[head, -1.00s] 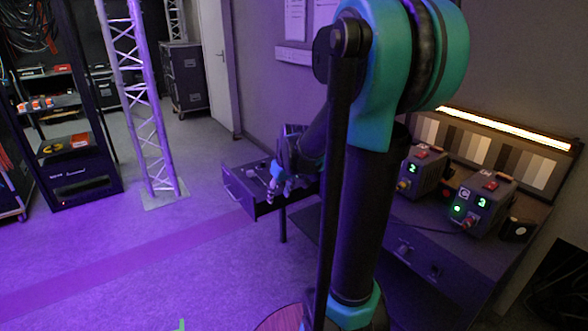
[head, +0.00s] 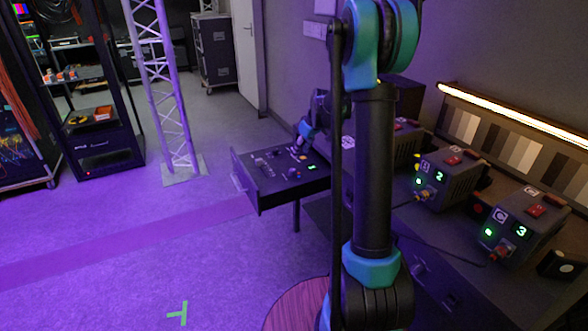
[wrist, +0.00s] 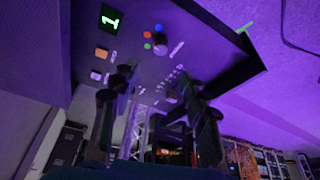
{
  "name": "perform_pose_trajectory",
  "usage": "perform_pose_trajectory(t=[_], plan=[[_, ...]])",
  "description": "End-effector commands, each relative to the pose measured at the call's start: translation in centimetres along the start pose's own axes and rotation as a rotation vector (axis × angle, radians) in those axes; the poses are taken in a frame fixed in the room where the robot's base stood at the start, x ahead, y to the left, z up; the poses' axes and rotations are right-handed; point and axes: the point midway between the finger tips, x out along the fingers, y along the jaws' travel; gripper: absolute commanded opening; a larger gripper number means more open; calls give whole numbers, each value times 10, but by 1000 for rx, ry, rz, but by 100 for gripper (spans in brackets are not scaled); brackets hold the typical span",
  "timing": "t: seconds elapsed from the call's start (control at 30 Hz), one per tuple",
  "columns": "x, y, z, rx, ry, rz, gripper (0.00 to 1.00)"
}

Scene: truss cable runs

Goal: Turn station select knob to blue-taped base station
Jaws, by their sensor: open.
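An open drawer holding a dark control panel (head: 280,170) stands left of my arm in the head view. In the wrist view the panel shows a lit green display (wrist: 111,18) reading 1 and a round dark knob (wrist: 160,43). Red, green and blue dots sit beside this knob; its pointer direction is too small to tell. My gripper (wrist: 158,88) is open and empty, its fingers apart from the knob. In the head view it is small at the drawer's far side, partly behind my arm. Base stations reading 2 (head: 440,180) and 3 (head: 520,228) stand on the desk; I cannot make out blue tape.
A third station is partly hidden behind my arm. A lit strip (head: 510,115) runs above a grey chart at the desk's back. A truss (head: 165,90) and a rack (head: 100,130) stand at left. The floor before the drawer is clear, with a green tape mark (head: 178,313).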

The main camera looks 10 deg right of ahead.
Motion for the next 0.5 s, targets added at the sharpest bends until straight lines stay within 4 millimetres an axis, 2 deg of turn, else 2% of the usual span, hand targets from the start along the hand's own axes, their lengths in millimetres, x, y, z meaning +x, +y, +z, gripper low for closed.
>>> perform_pose_trajectory(t=[0.2, 0.5], plan=[[43, 0, 0, 0, 0, 0, 45], [94, 0, 0, 1, 0, 0, 45]])
